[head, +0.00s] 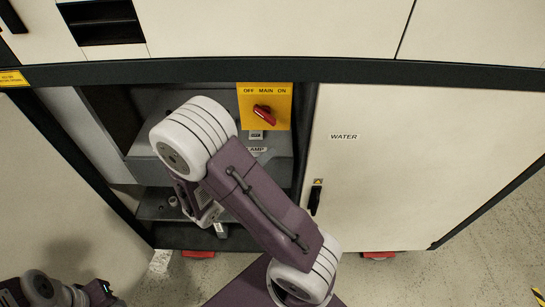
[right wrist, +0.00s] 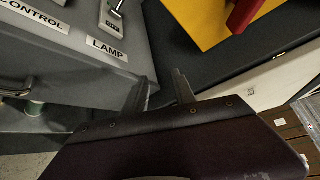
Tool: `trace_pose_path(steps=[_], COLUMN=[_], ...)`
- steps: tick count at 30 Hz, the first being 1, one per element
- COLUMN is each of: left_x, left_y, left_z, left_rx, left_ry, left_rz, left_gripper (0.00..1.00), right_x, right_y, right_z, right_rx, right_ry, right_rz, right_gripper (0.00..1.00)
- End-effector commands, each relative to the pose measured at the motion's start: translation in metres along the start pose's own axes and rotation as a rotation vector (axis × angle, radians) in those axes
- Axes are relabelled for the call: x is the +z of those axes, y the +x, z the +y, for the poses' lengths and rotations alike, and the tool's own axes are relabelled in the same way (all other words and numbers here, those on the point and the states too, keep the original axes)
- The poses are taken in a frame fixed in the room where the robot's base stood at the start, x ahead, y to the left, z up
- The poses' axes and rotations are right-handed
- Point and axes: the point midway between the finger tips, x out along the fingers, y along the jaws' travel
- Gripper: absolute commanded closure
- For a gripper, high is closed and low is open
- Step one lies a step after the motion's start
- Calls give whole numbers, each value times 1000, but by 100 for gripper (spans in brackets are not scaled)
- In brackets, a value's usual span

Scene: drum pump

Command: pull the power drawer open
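A grey unit (head: 148,170) sits inside the open bay of the cabinet. No label reading "power" is visible, so I cannot tell which part is the power drawer. In the right wrist view a grey panel (right wrist: 75,62) carries the labels CONTROL and LAMP and small switches. My right gripper (right wrist: 160,90) has its two fingers apart, with nothing visible between them, beside the panel's right edge. Touching cannot be told. In the head view my right arm hides much of the bay and panel. My left gripper (head: 104,292) is low at the left, its fingers unclear.
A yellow plate (head: 280,92) with a red main switch (head: 264,114) hangs at the bay's upper right. A closed white door (head: 400,160) marked WATER, with a dark handle (head: 315,198), stands to the right. Floor is clear in front of that door.

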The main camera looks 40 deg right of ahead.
Motion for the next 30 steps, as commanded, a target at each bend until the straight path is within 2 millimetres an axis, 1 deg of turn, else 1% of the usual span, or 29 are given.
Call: trace_pose_path(steps=[4,20,23,24,25,26,27,29,30], left_x=[0,0,-1,-1,-1,-1,-2,-2,-2], left_y=[0,-1,-7,-10,-12,-14,-16,-18,-19], left_z=[0,0,0,0,0,0,0,0,0], left_rx=[0,0,0,0,0,0,0,0,0], left_ry=[0,0,0,0,0,0,0,0,0], left_rz=[0,0,0,0,0,0,0,0,0], left_gripper=[64,64,64,64,64,64,64,64,64], right_x=[-3,-4,1,0,-11,-27,-53,-88,-105], right_y=[1,2,8,11,12,11,5,-13,-29], right_z=[-4,-5,-28,-45,-59,-70,-75,-68,-58], right_rx=[-1,-4,-16,-28,-40,-42,-33,-20,-17], right_ry=[19,22,94,150,207,285,424,670,853], right_rz=[21,25,53,85,145,231,364,564,700], right_gripper=[68,68,68,68,68,68,68,68,68])
